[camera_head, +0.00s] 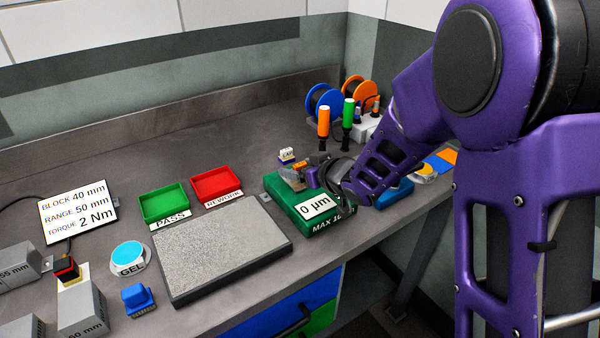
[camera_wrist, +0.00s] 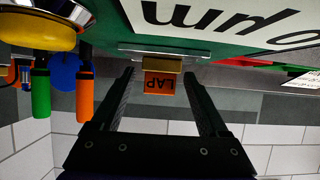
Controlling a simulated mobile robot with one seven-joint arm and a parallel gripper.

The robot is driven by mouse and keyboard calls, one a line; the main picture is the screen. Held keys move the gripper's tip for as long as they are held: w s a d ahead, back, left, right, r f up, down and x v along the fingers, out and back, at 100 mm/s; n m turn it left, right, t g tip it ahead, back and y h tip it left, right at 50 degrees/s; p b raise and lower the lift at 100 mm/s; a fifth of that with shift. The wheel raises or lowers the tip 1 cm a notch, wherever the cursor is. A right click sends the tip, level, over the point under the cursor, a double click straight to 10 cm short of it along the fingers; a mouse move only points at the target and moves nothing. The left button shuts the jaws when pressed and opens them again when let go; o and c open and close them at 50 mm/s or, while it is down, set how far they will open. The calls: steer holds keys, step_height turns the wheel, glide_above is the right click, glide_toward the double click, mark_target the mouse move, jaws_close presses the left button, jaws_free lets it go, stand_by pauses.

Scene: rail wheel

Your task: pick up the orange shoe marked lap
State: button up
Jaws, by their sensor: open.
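The orange shoe marked LAP (camera_wrist: 162,86) shows upside down in the wrist view, below a gold strip and a pale plate at the edge of the green box (camera_wrist: 120,42). My gripper (camera_wrist: 158,73) is open, with one dark finger on each side of the shoe. I see gaps between the fingers and the shoe. In the head view my gripper (camera_head: 312,175) is over the green box (camera_head: 318,222) labelled 0 µm, and a small orange patch shows beside it. My arm hides part of the box's right side.
A green PASS tray (camera_head: 163,203), a red REWORK tray (camera_head: 216,185) and a grey slab (camera_head: 221,253) lie left of the box. Orange and green handled tools (camera_head: 323,122) and spools (camera_head: 324,101) stand behind. The bench's front edge is close to the box.

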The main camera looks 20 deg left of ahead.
jaws_close()
stand_by(0.3)
